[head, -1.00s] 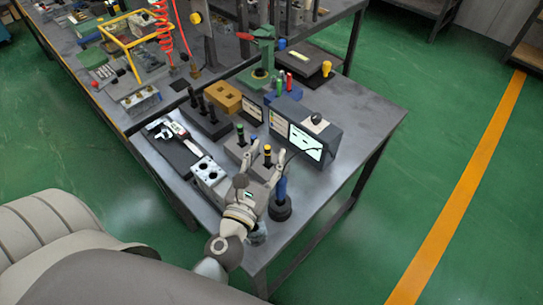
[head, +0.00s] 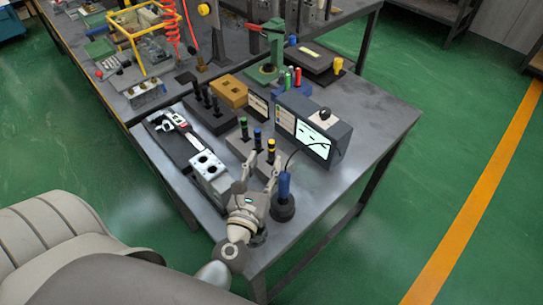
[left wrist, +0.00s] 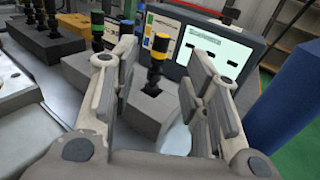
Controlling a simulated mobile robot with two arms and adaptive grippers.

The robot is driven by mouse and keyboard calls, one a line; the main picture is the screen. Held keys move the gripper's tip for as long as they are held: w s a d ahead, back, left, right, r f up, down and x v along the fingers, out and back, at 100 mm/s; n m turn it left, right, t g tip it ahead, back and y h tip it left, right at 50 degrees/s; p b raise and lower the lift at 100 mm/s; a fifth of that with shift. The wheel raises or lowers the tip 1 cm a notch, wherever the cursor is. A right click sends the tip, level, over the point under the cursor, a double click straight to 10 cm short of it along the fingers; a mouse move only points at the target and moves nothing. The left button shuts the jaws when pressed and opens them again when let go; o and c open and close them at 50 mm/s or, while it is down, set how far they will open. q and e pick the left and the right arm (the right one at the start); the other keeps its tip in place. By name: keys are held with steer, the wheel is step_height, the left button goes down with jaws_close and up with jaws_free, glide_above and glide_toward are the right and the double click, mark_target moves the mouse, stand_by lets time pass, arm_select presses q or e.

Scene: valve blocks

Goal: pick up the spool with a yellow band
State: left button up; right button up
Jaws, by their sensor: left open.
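The spool with a yellow band (head: 271,147) stands upright in a grey block, its dark body below the band; it also shows in the left wrist view (left wrist: 160,45). My left gripper (head: 263,166) is open at the near side of this spool. In the left wrist view its fingers (left wrist: 160,70) stand apart to either side of the spool, with visible gaps. The spool's lower end is in the block's opening (left wrist: 152,95). Spools with a green band (head: 243,122) and a blue band (head: 257,135) stand farther left in the row. My right gripper is not in view.
A grey instrument with a lit screen (head: 312,140) stands right behind the spools. The table's right part is clear.

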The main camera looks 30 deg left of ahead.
mark_target(270, 149)
arm_select(q)
steer(key=p+x, duration=0.2)
steer(key=x, duration=0.3)
steer(key=shift+w+r, duration=0.1)
steer(key=shift+w, duration=0.1)
steer(key=shift+w+a, duration=0.1)
steer(key=shift+w, duration=0.2)
jaws_close()
